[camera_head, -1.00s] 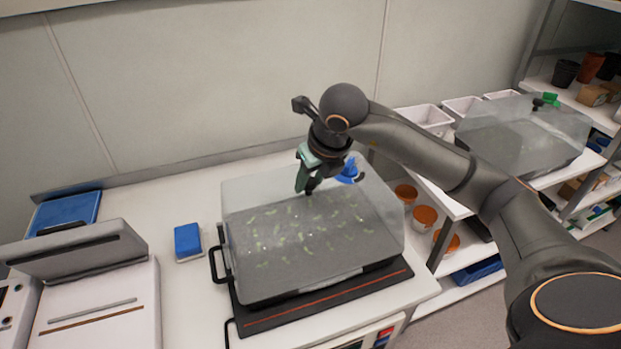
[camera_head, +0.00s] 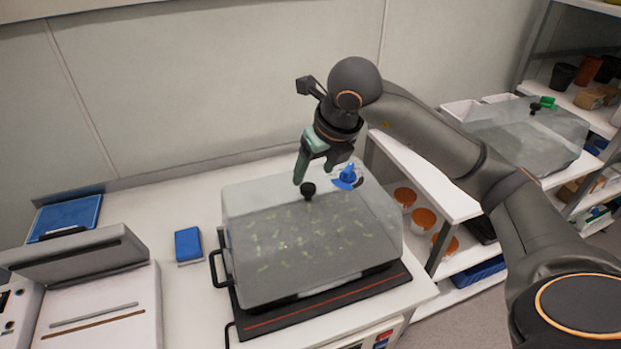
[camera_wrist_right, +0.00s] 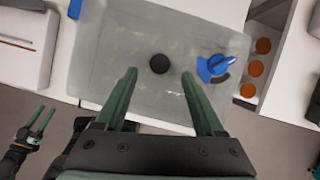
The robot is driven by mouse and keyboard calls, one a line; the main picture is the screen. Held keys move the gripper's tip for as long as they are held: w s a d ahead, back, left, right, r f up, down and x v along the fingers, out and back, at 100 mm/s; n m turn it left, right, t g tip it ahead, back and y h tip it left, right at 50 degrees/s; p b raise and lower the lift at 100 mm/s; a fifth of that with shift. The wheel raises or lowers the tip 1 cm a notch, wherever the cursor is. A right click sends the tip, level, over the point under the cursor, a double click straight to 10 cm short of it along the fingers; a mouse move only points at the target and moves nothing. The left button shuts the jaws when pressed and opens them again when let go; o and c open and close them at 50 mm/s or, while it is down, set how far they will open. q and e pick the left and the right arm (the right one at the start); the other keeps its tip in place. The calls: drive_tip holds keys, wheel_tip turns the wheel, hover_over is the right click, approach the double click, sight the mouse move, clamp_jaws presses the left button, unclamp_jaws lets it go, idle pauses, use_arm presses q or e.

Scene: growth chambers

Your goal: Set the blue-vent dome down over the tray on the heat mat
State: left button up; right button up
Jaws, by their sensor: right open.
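The clear dome (camera_head: 255,215) with a blue vent (camera_head: 347,176) and a black knob (camera_head: 308,189) sits over the seedling tray (camera_head: 300,240) on the dark heat mat (camera_head: 340,299). It looks level. The tray shows only through the dome's clear wall. My right gripper (camera_head: 313,173) is open and empty, just above the knob. In the right wrist view its two fingers (camera_wrist_right: 158,74) are apart, with the knob (camera_wrist_right: 159,63) in line between them and the blue vent (camera_wrist_right: 213,68) to the right. My left gripper (camera_wrist_right: 36,120) shows at the lower left there, open and empty, away from the dome.
A second dome with a green vent (camera_head: 546,103) stands on the shelf cart at the right. Orange-lidded pots (camera_head: 414,220) sit below. A blue box (camera_head: 188,244) and a hinged device (camera_head: 95,285) stand to the left. The wall is close behind the bench.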

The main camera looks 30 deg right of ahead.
drive_tip(key=v, duration=0.7)
drive_tip(key=shift+s, duration=0.1)
